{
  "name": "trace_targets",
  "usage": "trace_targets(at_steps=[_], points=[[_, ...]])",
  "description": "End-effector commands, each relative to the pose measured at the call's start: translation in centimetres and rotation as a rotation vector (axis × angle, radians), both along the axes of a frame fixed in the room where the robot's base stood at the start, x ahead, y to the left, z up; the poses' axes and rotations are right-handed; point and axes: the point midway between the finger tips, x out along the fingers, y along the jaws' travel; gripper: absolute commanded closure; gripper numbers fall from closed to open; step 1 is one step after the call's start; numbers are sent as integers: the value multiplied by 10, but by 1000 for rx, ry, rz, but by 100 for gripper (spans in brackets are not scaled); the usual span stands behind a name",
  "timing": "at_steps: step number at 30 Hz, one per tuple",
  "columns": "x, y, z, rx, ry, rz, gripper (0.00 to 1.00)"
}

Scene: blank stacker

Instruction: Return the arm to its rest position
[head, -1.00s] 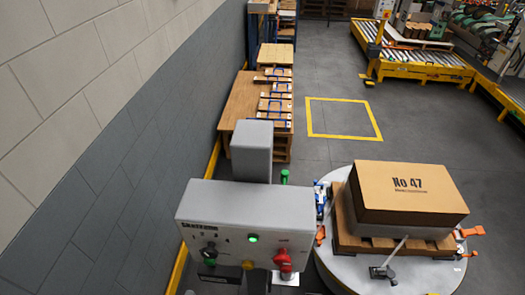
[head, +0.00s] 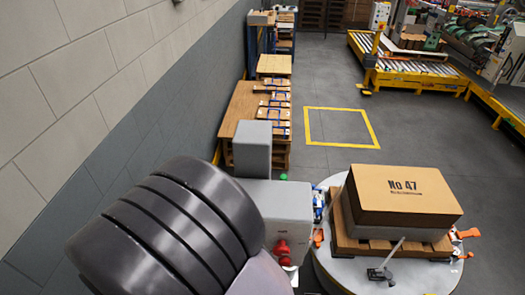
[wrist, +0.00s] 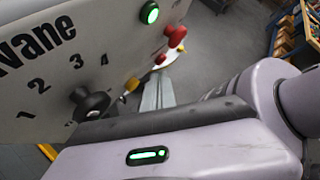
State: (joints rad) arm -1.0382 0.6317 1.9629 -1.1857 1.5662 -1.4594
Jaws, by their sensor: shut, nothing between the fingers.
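In the wrist view, my gripper (wrist: 157,93) shows as pale metal fingers lying together past the black edge of its lavender body, with nothing between them. The fingers point toward the floor beside the grey control box (wrist: 50,60), whose numbered face fills the upper left. In the head view, my arm, a dark ribbed part and a lavender part, rises at the lower left and covers much of the control box (head: 285,205). My gripper is hidden in the head view.
A round turntable (head: 335,270) beside the control box bears a pallet (head: 345,235) with a carton marked No 47 (head: 405,195). A wall runs along the left. A wooden bench (head: 240,105) stands behind. The yellow-marked floor square (head: 340,127) is empty.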

Motion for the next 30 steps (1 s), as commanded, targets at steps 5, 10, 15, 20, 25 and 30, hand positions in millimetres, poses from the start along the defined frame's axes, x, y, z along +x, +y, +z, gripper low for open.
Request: trace_targets(at_steps=[5, 10, 15, 20, 25, 30], points=[[-9, -72, 69, 540, -323, -792, 100], [-25, -110, 123, 971, -663, -1549, 100], [-33, -132, 168, 1312, -922, -2142, 100], [-40, -151, 199, -1516, 1020, 2446, 100], [-50, -148, 105, -1464, 1030, 2527, 100], [-59, -149, 44, -1413, 1034, 2568, 100]])
